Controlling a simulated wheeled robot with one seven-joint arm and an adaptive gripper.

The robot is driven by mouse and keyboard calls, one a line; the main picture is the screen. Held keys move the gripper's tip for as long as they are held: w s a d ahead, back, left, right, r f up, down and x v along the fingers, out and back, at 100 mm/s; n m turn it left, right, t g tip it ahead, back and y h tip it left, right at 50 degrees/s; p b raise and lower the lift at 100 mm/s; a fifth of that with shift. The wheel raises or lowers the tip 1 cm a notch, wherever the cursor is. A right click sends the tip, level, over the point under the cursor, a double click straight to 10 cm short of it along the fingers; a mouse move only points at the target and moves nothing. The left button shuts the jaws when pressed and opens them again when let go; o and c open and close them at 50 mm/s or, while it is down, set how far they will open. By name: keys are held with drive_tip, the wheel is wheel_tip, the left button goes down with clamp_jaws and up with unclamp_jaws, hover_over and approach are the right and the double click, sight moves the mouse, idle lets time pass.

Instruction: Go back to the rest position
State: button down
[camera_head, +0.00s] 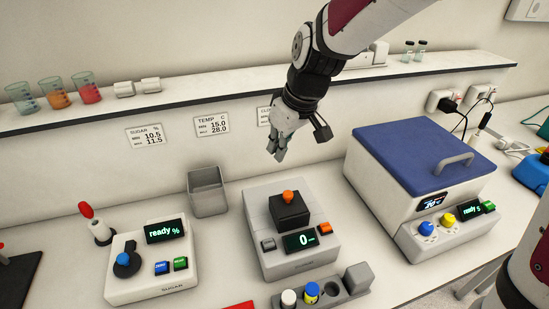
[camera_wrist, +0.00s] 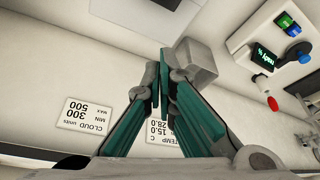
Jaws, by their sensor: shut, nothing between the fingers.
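My gripper (camera_head: 278,155) hangs in the air above and behind the middle device, in front of the wall below the shelf. Its fingers are together with nothing between them. In the wrist view the teal fingers of my gripper (camera_wrist: 160,80) meet near the middle of the picture. The middle device (camera_head: 267,255) has a black block (camera_head: 289,212) with an orange knob on top and a display reading 0. My gripper is apart from it.
A wall shelf (camera_head: 200,101) carries beakers (camera_head: 55,92) at left and small vials at right. A blue-lidded bath (camera_head: 420,145) stands right, a sugar meter (camera_head: 150,270) left, a grey bin (camera_head: 207,192) between. A holder with capped vials (camera_head: 311,292) sits in front.

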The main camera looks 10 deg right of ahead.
drive_tip(key=s+d+r+m+t+h, duration=0.1)
drive_tip(key=s+d+r+m, duration=0.2)
drive_tip(key=s, duration=0.8)
drive_tip(key=s+d+r+m+t+h, duration=0.1)
drive_tip(key=s+d+r+m, duration=0.3)
drive_tip(key=s+d+r, duration=0.3)
drive_tip(key=s+d, duration=0.2)
drive_tip(key=s, duration=0.2)
drive_tip(key=shift+s+r+m, duration=0.15)
drive_tip(key=shift+s+m, duration=0.15)
drive_tip(key=shift+d, duration=0.1)
